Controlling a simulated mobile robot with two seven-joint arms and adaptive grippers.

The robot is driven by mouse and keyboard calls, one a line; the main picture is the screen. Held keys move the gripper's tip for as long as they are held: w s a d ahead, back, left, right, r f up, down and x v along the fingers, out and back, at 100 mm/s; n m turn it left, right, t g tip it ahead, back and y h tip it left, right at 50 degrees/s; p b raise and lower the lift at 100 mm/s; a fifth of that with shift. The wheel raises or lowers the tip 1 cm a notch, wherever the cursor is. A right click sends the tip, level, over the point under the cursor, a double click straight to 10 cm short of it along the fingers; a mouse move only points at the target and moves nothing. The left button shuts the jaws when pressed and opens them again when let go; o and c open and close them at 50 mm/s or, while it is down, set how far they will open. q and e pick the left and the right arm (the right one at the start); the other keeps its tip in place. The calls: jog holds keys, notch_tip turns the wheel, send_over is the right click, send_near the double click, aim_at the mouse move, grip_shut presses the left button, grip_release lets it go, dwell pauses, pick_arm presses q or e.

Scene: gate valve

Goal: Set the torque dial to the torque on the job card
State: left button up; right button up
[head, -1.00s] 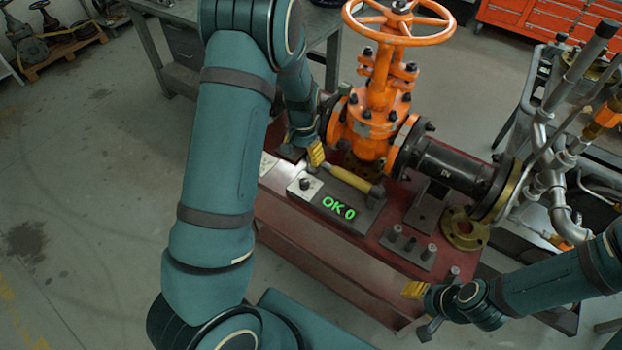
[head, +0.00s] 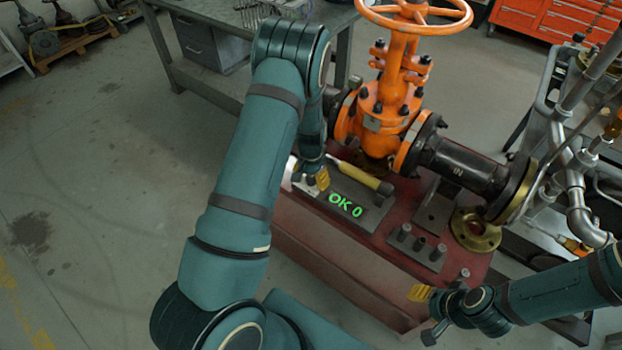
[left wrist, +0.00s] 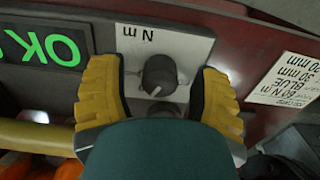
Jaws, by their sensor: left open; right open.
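The torque dial (left wrist: 160,75) is a dark round knob with a pale pointer line, on a white plate marked "N m" (left wrist: 165,45). My left gripper (left wrist: 160,95) is open, with one yellow-padded finger on each side of the dial and gaps between; in the head view it (head: 318,180) largely hides the dial. The green display (head: 345,204) beside it reads "OK 0". The job card (left wrist: 287,80) lies at the right of the left wrist view, upside down and partly cut off; "60 N m", "BLUE" and "mm" lines seem readable. My right gripper (head: 420,308) is open and empty near the bench's front right edge.
A yellow-handled torque wrench (head: 365,180) lies behind the display. The orange gate valve (head: 385,120) with its black pipe (head: 460,165) stands behind. A socket block (head: 416,245) and brass flange (head: 474,232) sit to the right. The red bench front (head: 340,260) is clear.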

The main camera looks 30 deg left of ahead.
pick_arm(q)
grip_shut()
jog(key=shift+n, duration=0.3)
jog(key=n+p, duration=0.1)
jog(key=n, duration=0.2)
jog(key=shift+n, duration=0.3)
jog(key=n+p, duration=0.1)
jog(key=n, duration=0.3)
jog(key=shift+n, duration=0.3)
jog(key=n+p, duration=0.1)
jog(key=n, duration=0.3)
jog(key=shift+n, duration=0.3)
jog(key=n+p, duration=0.1)
jog(key=n, duration=0.3)
jog(key=shift+f+n, duration=0.1)
jog(key=shift+n, duration=0.3)
